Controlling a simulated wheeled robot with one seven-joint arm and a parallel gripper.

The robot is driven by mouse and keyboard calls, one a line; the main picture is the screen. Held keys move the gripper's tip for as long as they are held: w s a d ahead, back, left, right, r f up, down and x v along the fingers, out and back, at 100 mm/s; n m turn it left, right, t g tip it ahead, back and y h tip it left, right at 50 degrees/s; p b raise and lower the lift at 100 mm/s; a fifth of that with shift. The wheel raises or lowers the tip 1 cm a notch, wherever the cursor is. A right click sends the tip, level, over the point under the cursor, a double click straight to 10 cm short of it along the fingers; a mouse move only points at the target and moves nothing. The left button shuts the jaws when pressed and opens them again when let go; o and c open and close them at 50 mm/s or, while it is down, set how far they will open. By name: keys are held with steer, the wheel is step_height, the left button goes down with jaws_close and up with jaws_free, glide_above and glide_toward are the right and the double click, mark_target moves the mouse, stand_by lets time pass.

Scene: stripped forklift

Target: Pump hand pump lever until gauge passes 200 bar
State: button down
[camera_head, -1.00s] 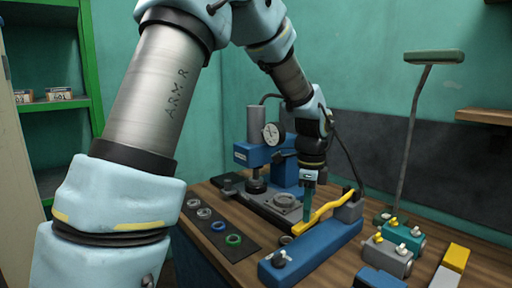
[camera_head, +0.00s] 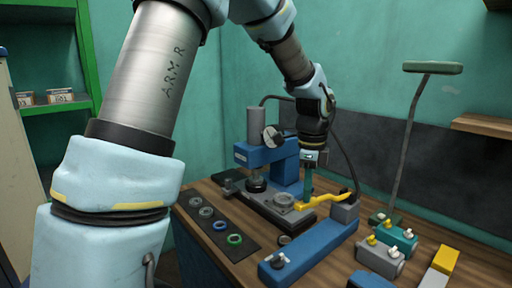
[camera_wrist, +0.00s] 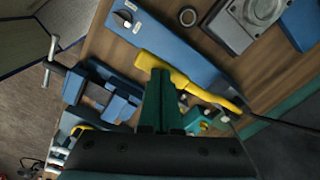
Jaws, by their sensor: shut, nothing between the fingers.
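The blue hand pump (camera_head: 312,250) lies on the wooden bench, with a yellow lever (camera_head: 325,200) pivoted at its far right end. The lever also shows in the wrist view (camera_wrist: 190,83), its thick end beside my fingertips. My gripper (camera_head: 308,192) is shut and empty, pointing down at the lever's free end. Its green fingers (camera_wrist: 160,78) overlap the lever in the wrist view; I cannot tell whether they touch it. The round gauge (camera_head: 272,137) is on the blue press behind. Its face is partly dark and its reading is too small to tell.
The blue press (camera_head: 268,153) stands behind the pump. A dark mat (camera_head: 217,225) with several rings lies at the left. Grey and teal valve blocks (camera_head: 385,258) and a yellow-and-grey block (camera_head: 445,259) are at the right. A thin lamp-like stand (camera_head: 410,135) rises behind them.

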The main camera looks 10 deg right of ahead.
step_height(320, 180, down, 8)
steer(key=b, duration=0.5)
step_height(320, 180, up, 8)
steer(key=p, duration=0.7)
steer(key=shift+r, duration=0.1)
step_height(320, 180, down, 8)
steer(key=f+b, duration=0.1)
steer(key=b, duration=0.4)
step_height(320, 180, up, 6)
steer(key=p, duration=0.5)
steer(key=shift+r, duration=0.2)
step_height(320, 180, up, 10)
steer(key=shift+f, duration=0.15)
